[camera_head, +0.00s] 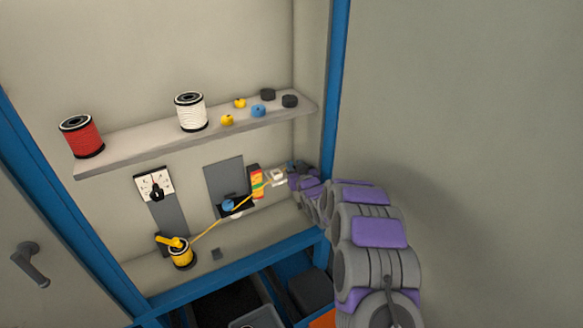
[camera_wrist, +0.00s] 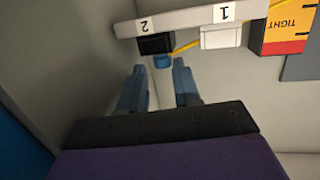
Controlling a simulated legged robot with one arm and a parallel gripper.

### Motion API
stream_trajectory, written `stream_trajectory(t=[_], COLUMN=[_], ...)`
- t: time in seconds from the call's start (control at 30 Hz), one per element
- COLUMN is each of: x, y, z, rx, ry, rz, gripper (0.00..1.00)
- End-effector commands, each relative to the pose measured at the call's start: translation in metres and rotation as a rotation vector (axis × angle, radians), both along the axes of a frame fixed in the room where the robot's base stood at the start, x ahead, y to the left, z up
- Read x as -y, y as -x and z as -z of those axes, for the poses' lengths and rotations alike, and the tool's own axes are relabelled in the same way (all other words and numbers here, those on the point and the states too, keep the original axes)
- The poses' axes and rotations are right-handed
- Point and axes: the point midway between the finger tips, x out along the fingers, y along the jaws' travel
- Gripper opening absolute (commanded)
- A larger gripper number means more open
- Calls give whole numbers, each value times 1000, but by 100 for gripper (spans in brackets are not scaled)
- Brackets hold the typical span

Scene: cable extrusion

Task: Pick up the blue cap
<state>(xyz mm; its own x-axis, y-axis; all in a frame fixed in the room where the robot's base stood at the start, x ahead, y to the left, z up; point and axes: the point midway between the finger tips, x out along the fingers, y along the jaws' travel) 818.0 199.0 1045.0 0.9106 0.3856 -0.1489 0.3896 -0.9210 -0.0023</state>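A small blue cap (camera_head: 258,110) lies on the upper shelf among yellow and black caps in the head view. In the head view my gripper (camera_head: 291,168) is small and partly hidden at the right end of the workbench, below the shelf. Another blue round part (camera_head: 228,205) is on the machine.
The shelf (camera_head: 130,150) also holds a red spool (camera_head: 82,137) and a white spool (camera_head: 191,112). A yellow cable (camera_head: 205,232) runs from a yellow spool (camera_head: 181,254) toward my gripper. A white block (camera_wrist: 221,37) and a red-yellow TIGHT panel (camera_wrist: 288,28) are close by. A wall is at left in the wrist view.

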Motion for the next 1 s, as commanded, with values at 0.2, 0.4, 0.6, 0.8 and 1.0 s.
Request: stream_trajectory(t=[0.2, 0.4, 0.6, 0.8, 1.0], x=[-11, -14, -13, -14, -14], y=[-22, -31, -31, -30, -30], z=[8, 8, 7, 8, 8], rx=[1, -1, -3, -2, -2], ry=[2, -1, -1, 0, 1], rz=[-1, 0, 0, 0, 0], gripper=[32, 32, 29, 10, 0])
